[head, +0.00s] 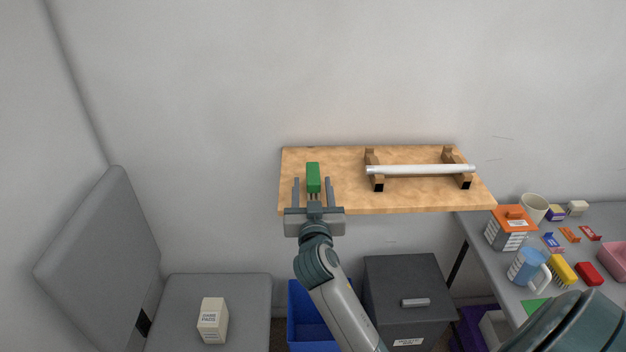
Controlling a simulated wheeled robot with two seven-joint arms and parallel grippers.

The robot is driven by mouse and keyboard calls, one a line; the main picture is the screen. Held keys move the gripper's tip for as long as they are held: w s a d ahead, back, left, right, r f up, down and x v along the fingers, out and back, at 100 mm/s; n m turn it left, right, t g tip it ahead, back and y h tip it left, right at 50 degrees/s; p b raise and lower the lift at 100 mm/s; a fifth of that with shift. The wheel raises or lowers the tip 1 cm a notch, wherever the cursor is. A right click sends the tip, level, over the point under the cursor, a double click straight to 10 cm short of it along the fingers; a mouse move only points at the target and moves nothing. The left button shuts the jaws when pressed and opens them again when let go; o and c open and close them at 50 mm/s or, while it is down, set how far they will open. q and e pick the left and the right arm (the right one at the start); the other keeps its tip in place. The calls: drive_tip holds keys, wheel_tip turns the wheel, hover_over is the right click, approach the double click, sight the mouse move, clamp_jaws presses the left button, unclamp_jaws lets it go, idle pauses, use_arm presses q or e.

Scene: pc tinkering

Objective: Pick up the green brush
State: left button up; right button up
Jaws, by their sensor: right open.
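The green brush (313,174) is on the wooden shelf (345,199) in the head view, its green body pointing toward the wall. My right gripper (312,184) is open over the shelf, with one finger on each side of the brush. There is a visible gap between each finger and the brush. The near end of the brush lies close to the gripper's palm. My left gripper is not in view.
A white rod (420,169) rests on two wooden brackets right of the brush. A grey table (497,283) at the right holds a blue mug (525,267), an orange-topped box (509,230) and several small items. A grey chair (180,290) stands left, a blue bin (303,318) below.

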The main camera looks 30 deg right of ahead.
sight(313, 175)
drive_tip(key=p+x, duration=0.2)
drive_tip(key=x, duration=0.1)
drive_tip(key=shift+w+d+r, duration=0.2)
drive_tip(key=shift+d+r, duration=0.15)
drive_tip(key=shift+w+d+f, duration=0.2)
drive_tip(key=shift+w+d, duration=0.1)
drive_tip(key=shift+w, duration=0.25)
drive_tip(key=shift+c, duration=0.3)
drive_tip(key=c, duration=1.1)
drive_tip(key=shift+o, duration=0.2)
drive_tip(key=shift+r, duration=0.2)
